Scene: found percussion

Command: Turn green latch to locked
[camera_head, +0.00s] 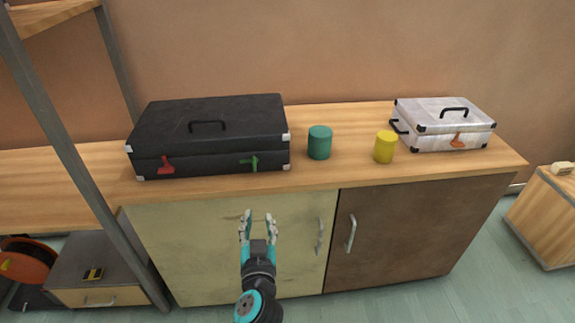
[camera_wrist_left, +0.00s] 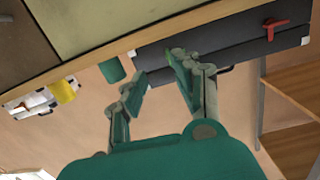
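The green latch (camera_head: 250,162) is on the front of the black case (camera_head: 205,128), toward its right end. It looks like a short horizontal bar with an upright part. A red latch (camera_head: 166,164) is on the same front to the left and also shows in the left wrist view (camera_wrist_left: 273,28). My left gripper (camera_head: 259,216) is open and empty. In the head view it appears below the green latch, in front of the cream cabinet door, apart from the case.
The case stands on a wooden countertop (camera_head: 310,178). To its right are a teal cylinder (camera_head: 319,142), a yellow cylinder (camera_head: 385,147) and a silver case (camera_head: 443,124) with an orange latch. A grey shelf post (camera_head: 75,180) stands at the left.

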